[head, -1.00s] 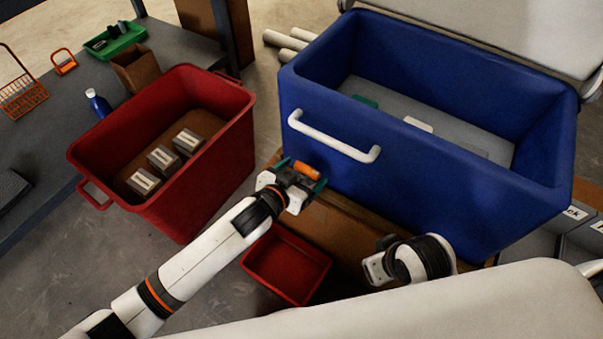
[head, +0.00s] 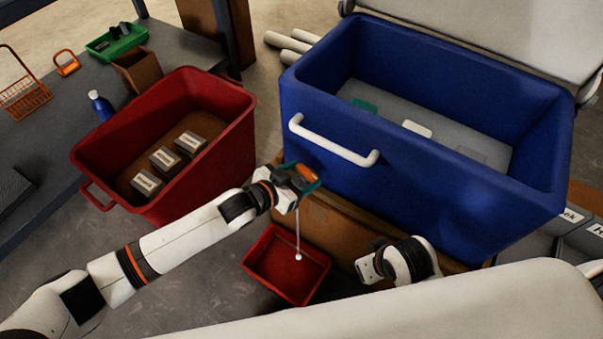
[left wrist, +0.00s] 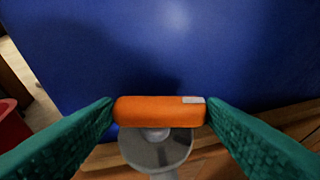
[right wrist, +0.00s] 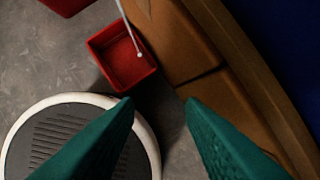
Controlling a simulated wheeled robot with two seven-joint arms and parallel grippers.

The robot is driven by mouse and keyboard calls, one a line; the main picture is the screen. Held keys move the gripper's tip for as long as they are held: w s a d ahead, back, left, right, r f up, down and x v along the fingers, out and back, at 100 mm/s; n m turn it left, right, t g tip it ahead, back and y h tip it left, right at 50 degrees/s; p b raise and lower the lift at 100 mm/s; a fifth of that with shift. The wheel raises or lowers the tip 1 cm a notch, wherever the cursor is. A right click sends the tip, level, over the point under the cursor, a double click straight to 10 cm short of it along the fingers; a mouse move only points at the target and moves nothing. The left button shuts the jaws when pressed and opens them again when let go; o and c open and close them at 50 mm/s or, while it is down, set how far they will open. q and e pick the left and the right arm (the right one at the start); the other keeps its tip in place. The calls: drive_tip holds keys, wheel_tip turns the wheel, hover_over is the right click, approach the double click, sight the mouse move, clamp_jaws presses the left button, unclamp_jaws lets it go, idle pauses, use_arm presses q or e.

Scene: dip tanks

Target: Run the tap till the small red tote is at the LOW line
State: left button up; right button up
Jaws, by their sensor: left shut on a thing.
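The small red tote (head: 262,281) sits on the floor below the front of the blue tank (head: 420,180). A thin pale stream (head: 298,228) falls into it and ends in a light spot on its bottom. I cannot make out a LOW line or a water level. My left gripper (head: 306,175) is shut on the orange tap handle (left wrist: 158,111), which lies crosswise between the green fingers in the left wrist view. The tote and stream also show in the right wrist view (right wrist: 103,48). My right gripper (right wrist: 160,108) is open and empty, low at the right of the tote.
A large red tote (head: 235,140) with several labelled blocks stands at the left. A brown wooden stand (head: 345,228) is under the blue tank, which has a white handle (head: 330,142). A grey bench (head: 60,135) holds a blue bottle, orange baskets and a green tray.

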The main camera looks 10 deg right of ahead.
use_arm(q)
drive_tip(key=shift+w+a+m+g+h, duration=0.15)
drive_tip(key=shift+w+m+g+h, duration=0.15)
drive_tip(key=shift+m+g, duration=0.15)
drive_tip(key=shift+w+m+g+h+b, duration=0.1)
drive_tip(key=shift+m+g+h+b, duration=0.2)
drive_tip(key=shift+m+g+b, duration=0.4)
drive_tip(key=shift+f+m+b, duration=0.1)
drive_tip(key=shift+m+b, duration=0.15)
drive_tip(key=shift+b, duration=0.2)
drive_tip(key=shift+w+a+m+g+h+b, duration=0.1)
drive_tip(key=shift+m+g+h+b, duration=0.3)
drive_tip(key=shift+g, duration=0.45)
drive_tip(key=shift+m, duration=0.3)
drive_tip(key=shift+w+m+g+b, duration=0.1)
drive_tip(key=shift+m+g+b, duration=0.5)
drive_tip(key=shift+g, duration=0.4)
use_arm(e)
drive_tip(key=shift+w+a+r+t+y, duration=0.15)
drive_tip(key=shift+w+a+r+t, duration=0.15)
drive_tip(key=shift+w+r+t, duration=0.5)
drive_tip(key=shift+w+a+r+t+y, duration=0.15)
drive_tip(key=shift+w+a+r+t, duration=0.15)
drive_tip(key=shift+w+r+t, duration=0.45)
drive_tip(key=shift+w+f, duration=0.1)
drive_tip(key=shift+f, duration=0.05)
use_arm(q)
drive_tip(key=o, duration=1)
